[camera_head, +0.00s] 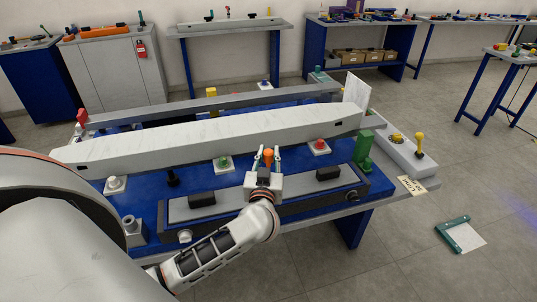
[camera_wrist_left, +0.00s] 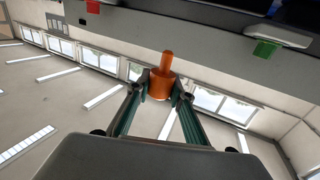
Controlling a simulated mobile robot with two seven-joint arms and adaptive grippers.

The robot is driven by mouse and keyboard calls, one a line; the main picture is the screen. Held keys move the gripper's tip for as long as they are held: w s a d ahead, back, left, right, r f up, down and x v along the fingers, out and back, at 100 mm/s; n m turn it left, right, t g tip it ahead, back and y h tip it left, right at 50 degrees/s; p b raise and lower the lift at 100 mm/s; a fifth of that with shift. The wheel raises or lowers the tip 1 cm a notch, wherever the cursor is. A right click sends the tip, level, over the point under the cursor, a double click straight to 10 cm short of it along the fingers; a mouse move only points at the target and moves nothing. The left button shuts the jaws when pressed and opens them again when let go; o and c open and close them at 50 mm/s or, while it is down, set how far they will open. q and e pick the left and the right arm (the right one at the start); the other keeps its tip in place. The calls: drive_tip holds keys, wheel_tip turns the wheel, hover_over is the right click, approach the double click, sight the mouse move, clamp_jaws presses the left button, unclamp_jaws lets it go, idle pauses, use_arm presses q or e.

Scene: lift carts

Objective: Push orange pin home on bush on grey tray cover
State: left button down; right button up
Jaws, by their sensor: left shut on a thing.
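My left gripper (camera_head: 267,160) is shut on the orange pin (camera_head: 268,155), with its teal fingers on either side. In the left wrist view, which looks upside down, the pin (camera_wrist_left: 160,84) sits between the fingertips (camera_wrist_left: 160,88) with its thin shaft toward the table side. The shaft end appears free in that view. The grey tray cover (camera_head: 232,203), with two black handles, lies at the table's front, below and around my wrist. The bush on it is not visible; my gripper and wrist cover the middle of the cover. My right gripper is out of view.
A long white beam (camera_head: 215,136) lies behind the gripper. A green button (camera_head: 223,163) and a red button (camera_head: 319,146) stand on white bases either side. A green bracket (camera_head: 364,152) stands at the right. A black knob (camera_head: 172,178) is at the left.

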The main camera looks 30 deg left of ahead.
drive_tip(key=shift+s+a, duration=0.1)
use_arm(q)
drive_tip(key=shift+f, duration=0.55)
drive_tip(key=shift+s+f+b, duration=0.1)
drive_tip(key=shift+f+b, duration=0.35)
drive_tip(key=shift+f, duration=0.3)
drive_tip(key=shift+f+b, duration=0.5)
drive_tip(key=shift+f, duration=1.05)
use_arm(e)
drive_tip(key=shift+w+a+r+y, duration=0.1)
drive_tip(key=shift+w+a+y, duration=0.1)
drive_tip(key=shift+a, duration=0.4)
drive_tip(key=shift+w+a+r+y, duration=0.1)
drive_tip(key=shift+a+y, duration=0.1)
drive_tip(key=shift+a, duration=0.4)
use_arm(q)
drive_tip(key=shift+f, duration=0.15)
drive_tip(key=shift+f, duration=0.3)
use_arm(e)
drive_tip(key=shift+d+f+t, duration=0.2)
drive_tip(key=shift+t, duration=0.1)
use_arm(q)
drive_tip(key=shift+f, duration=0.25)
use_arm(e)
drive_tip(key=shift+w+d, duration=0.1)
use_arm(q)
drive_tip(key=shift+f, duration=0.15)
